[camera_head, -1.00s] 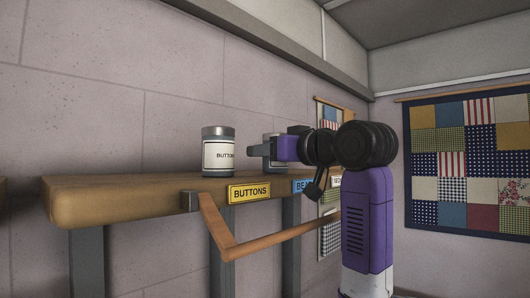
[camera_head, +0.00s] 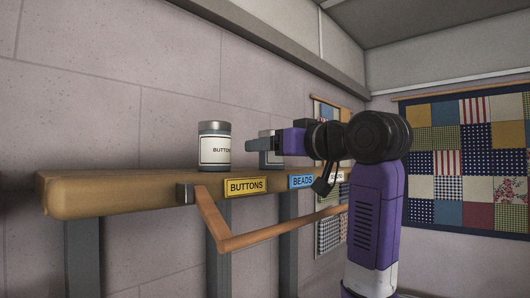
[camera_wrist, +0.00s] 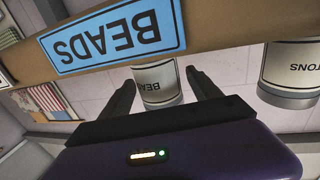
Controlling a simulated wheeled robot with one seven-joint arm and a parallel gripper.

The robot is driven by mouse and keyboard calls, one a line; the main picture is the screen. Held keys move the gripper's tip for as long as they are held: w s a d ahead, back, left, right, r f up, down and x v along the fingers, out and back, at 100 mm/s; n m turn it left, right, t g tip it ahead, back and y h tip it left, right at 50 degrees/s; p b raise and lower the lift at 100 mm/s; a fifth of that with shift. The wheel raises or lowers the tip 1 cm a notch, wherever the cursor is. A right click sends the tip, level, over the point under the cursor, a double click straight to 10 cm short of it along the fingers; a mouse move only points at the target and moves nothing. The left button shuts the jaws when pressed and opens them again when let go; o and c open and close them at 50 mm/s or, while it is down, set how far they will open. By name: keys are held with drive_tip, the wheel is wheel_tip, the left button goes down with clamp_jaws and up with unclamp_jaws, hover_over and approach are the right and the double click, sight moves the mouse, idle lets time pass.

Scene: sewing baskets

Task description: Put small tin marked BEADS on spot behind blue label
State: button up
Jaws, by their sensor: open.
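The small tin marked BEADS (camera_wrist: 158,84) has a white label and stands upright on the wooden shelf, behind the blue BEADS label (camera_head: 301,181). That label also shows upside down in the wrist view (camera_wrist: 108,38). In the head view the tin (camera_head: 271,160) is partly hidden by a finger of my gripper (camera_head: 256,145). In the wrist view my gripper (camera_wrist: 161,76) is open, with one finger to each side of the tin. I see gaps between tin and fingers, so it is not gripped.
A larger BUTTONS tin (camera_head: 214,148) stands to the left on the shelf (camera_head: 130,193), behind a yellow BUTTONS label (camera_head: 246,187). A wooden rail (camera_head: 270,236) runs in front below the shelf. A patchwork quilt (camera_head: 470,160) hangs on the right wall.

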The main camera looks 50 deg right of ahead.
drive_tip(key=s+a+b, duration=0.1)
drive_tip(key=s+b, duration=0.1)
drive_tip(key=s, duration=0.7)
drive_tip(key=shift+a, duration=0.25)
drive_tip(key=shift+s, duration=0.15)
